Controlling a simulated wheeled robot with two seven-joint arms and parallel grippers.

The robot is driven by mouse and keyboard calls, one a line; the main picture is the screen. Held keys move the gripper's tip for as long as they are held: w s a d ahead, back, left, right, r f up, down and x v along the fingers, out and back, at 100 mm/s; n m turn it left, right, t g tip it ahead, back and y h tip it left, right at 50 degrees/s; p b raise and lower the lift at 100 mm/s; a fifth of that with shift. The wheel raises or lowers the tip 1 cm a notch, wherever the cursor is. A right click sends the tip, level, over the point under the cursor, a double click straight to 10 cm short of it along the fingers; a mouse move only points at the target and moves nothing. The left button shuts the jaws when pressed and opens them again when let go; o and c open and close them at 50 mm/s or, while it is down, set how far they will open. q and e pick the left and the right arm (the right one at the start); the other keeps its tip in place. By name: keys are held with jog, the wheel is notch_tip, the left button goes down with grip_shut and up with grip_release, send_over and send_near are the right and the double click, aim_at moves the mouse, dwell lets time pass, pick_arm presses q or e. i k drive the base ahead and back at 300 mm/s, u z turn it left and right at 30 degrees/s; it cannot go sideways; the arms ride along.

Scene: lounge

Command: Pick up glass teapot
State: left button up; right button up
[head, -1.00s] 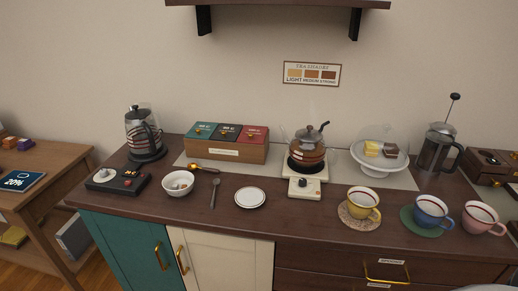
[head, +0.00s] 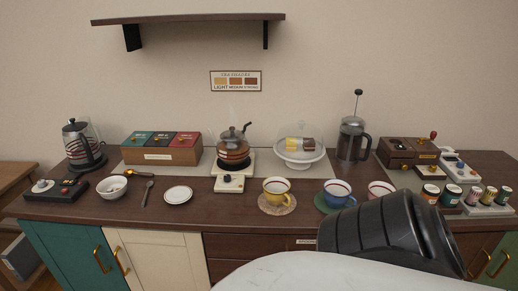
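The glass teapot (head: 233,148) holds amber-brown tea and has a dark lid and handle. It stands upright on a small white warmer (head: 230,181) near the middle of the counter, with faint steam above it. A black and white part of my own body fills the lower right of the head view. No gripper fingers show, and nothing touches the teapot.
A cake stand with a glass dome (head: 300,150) is just right of the teapot, and a tea box (head: 160,148) is to its left. A yellow cup (head: 276,190) and a white saucer (head: 178,194) stand in front. A wall shelf (head: 190,18) hangs above.

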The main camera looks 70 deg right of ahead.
aim_at(231, 154)
jog(key=k, duration=0.3)
jog(key=z, duration=1.15)
